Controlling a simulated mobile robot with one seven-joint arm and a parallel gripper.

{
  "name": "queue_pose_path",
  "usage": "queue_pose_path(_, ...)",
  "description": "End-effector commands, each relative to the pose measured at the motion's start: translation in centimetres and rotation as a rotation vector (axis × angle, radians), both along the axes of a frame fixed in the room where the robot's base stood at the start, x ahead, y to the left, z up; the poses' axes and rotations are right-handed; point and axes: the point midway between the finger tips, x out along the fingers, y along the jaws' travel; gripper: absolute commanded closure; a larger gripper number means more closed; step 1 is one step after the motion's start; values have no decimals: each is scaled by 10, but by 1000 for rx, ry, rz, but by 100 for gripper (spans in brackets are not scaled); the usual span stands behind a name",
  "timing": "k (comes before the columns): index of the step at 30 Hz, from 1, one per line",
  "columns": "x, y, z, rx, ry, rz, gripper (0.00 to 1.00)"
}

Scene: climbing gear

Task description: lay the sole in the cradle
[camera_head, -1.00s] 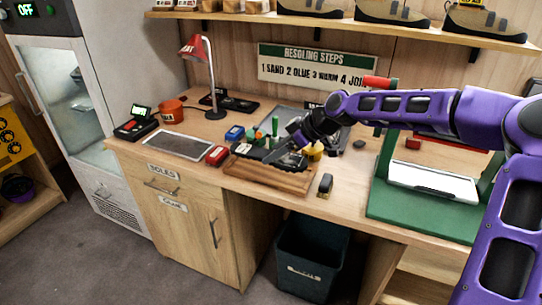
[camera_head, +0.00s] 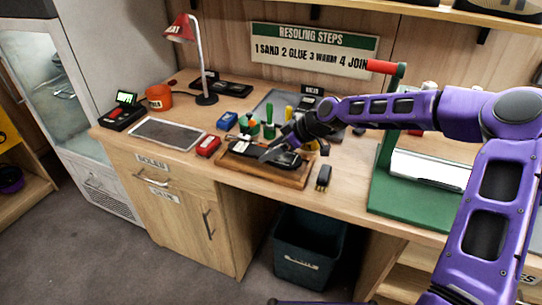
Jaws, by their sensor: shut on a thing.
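A dark, flat, elongated sole (camera_head: 247,154) lies over a low wooden tray (camera_head: 262,175) on the workbench, which looks like the cradle. My gripper (camera_head: 272,154) comes in from the right, low over the tray, and is shut on the sole. The fingers and wrist hide part of the sole's right end. I cannot tell whether the sole rests fully on the tray floor or is held slightly above it.
A red box (camera_head: 208,146) and a blue box (camera_head: 227,121) stand left of the tray. A dark brush-like block (camera_head: 323,178) is to its right. Green-handled tools (camera_head: 269,125) stand behind. A green press (camera_head: 410,203) is further right, a dark bin (camera_head: 307,250) below.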

Motion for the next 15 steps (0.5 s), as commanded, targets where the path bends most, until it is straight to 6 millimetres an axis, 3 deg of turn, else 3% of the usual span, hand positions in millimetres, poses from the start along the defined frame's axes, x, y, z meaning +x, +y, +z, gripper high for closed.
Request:
queue_pose_path(4,0,1,-20,2,2,1,99)
queue_pose_path(10,0,0,-22,1,0,0,100)
queue_pose_path(11,0,0,-22,0,1,0,25)
queue_pose_path(12,0,0,-22,0,1,0,18)
queue_pose_path(15,0,0,-22,0,1,0,16)
